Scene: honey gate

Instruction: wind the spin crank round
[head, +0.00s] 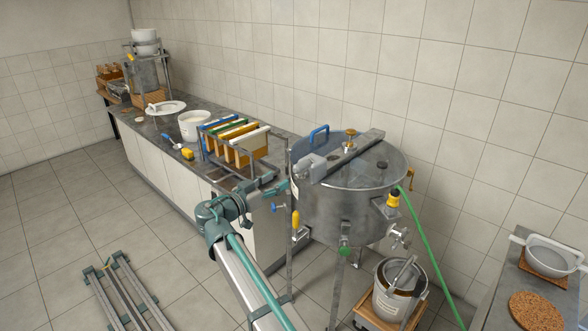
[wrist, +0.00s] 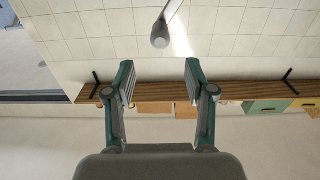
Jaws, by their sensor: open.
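The steel extractor drum (head: 335,215) stands on legs right of centre in the head view. A grey gear housing (head: 311,166) sits at the near left end of its top crossbar. A yellow grip (head: 296,221) hangs upright at the drum's left side and looks like the crank's handle; its link to the housing is hard to make out. My gripper (head: 268,186) is left of the drum, apart from the yellow grip and above it. In the wrist view my gripper (wrist: 160,84) is open, with nothing between its fingers. The crank is not recognisable there.
A rack of coloured frames (head: 238,143) stands on the counter behind my gripper. A blue knob (head: 276,207) is close below it. A green hose (head: 432,245) and a bucket (head: 398,290) are at the drum's right. The floor at left is mostly clear.

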